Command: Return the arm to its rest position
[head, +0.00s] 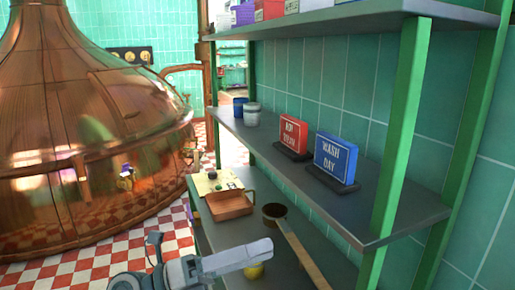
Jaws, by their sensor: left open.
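My left gripper (208,260) is at the bottom centre of the head view, grey, with its arm coming in from the lower left. It is open, and I see nothing held in it. One long pale finger points right across the front of the lower shelf (225,235). The lower part of the arm is cut off by the picture's bottom edge. A yellow round thing (254,271) shows partly behind the finger. My right gripper is not in view.
A brown tray (230,204) and a dark round pan (274,211) with a long handle are on the lower shelf. The middle shelf (390,205) holds red (293,133) and blue (336,158) signs. Green posts (402,130) stand right. A copper kettle (70,130) fills the left.

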